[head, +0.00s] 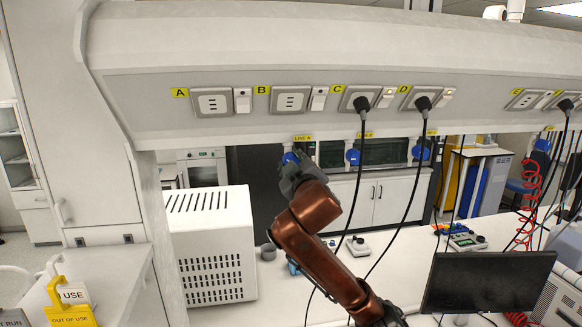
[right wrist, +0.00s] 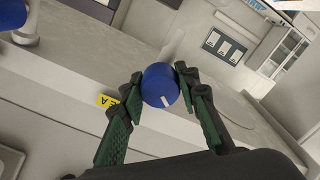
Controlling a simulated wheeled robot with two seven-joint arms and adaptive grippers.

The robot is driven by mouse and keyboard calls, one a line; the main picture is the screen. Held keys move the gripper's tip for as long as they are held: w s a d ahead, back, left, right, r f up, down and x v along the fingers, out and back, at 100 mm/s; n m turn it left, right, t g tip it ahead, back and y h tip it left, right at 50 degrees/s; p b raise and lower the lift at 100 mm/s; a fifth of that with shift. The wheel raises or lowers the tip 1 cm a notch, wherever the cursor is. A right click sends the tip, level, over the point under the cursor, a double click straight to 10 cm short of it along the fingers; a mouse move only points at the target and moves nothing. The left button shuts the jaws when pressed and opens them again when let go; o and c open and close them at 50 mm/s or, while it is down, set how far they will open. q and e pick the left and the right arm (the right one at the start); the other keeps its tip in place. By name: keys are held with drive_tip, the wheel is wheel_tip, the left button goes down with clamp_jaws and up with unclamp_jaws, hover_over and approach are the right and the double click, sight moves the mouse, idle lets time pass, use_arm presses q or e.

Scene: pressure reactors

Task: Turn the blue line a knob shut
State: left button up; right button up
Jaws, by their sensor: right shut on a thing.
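The blue line A knob (head: 289,158) hangs under the shelf near the yellow label (head: 302,138) and is partly hidden by my right gripper (head: 292,170). In the right wrist view the round blue knob (right wrist: 160,88) has a white mark on its face, pointing toward the lower right of the picture. My right gripper's green-padded fingers (right wrist: 158,75) are shut on the knob, one on each side. My left gripper is in neither view.
More blue knobs (head: 352,157) (head: 421,152) hang to the right. Black plugs with cables (head: 362,104) hang from the sockets in front of the bench. A white vented box (head: 216,246) stands left of my right arm, and a monitor (head: 487,283) is at lower right.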

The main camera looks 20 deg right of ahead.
drive_tip(key=m+b, duration=0.3)
drive_tip(key=m, duration=0.2)
drive_tip(key=shift+a+f+m, duration=0.1)
drive_tip(key=shift+f+m, duration=0.05)
drive_tip(key=shift+m, duration=0.15)
drive_tip(key=m+b, duration=0.1)
drive_tip(key=m, duration=0.2)
drive_tip(key=shift+m, duration=0.3)
drive_tip(key=shift+m+b, duration=0.35)
drive_tip(key=shift+m, duration=0.25)
drive_tip(key=shift+r+m, duration=0.2)
drive_tip(key=shift+m, duration=0.1)
drive_tip(key=o, duration=1.2)
drive_tip(key=shift+c, duration=0.2)
drive_tip(key=v, duration=1.2)
